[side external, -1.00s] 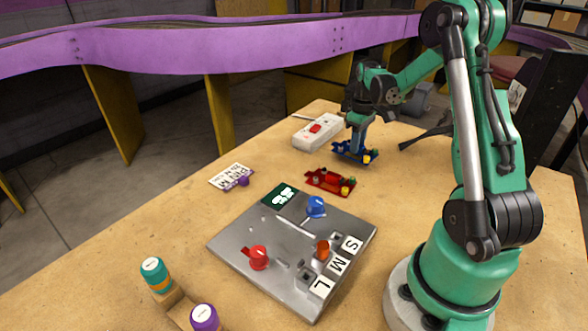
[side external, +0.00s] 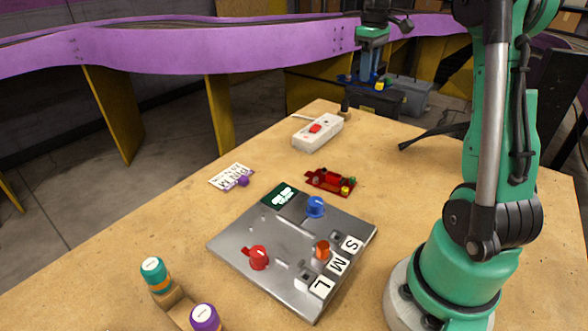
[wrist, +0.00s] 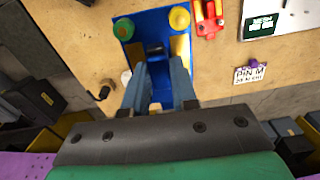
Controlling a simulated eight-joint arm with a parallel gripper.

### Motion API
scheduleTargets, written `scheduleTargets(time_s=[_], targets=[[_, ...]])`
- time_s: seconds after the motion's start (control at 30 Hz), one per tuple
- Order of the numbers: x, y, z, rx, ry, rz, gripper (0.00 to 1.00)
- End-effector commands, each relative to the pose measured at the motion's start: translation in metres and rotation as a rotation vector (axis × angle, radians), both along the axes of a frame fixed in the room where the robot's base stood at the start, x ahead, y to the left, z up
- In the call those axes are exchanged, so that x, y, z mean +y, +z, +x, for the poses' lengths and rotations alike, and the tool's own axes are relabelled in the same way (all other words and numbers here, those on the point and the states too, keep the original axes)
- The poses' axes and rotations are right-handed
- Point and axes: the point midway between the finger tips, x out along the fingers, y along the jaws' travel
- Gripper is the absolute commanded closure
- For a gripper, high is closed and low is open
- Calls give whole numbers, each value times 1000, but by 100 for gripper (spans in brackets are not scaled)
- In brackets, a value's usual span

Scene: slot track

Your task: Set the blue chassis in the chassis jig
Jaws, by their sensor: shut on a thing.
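The blue chassis (side external: 362,85) is held high above the far end of the table, clear of the tabletop. In the wrist view the chassis (wrist: 150,14) fills the space between and beyond the fingers, with green and yellow round parts at its far end. My gripper (side external: 368,72) is shut on it, and its blue-grey fingers (wrist: 158,75) partly hide it. A grey metal plate (side external: 285,265) lies on the table with a blue knob, a red knob, an orange peg and S, M, L labels. I cannot tell which part is the chassis jig.
A red chassis (side external: 330,181) lies behind the plate. A white box with a red button (side external: 318,132) stands at the far left edge. A printed card (side external: 231,176) with a purple piece lies left. Teal and purple capped pieces stand at the front.

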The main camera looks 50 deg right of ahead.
Motion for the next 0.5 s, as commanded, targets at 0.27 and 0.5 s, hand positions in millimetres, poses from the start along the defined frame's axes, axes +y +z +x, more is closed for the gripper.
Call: scheduleTargets(time_s=[0.27, 0.5], targets=[[0, 0, 0, 0, 0, 0, 100], [5, -2, 3, 0, 3, 0, 100]])
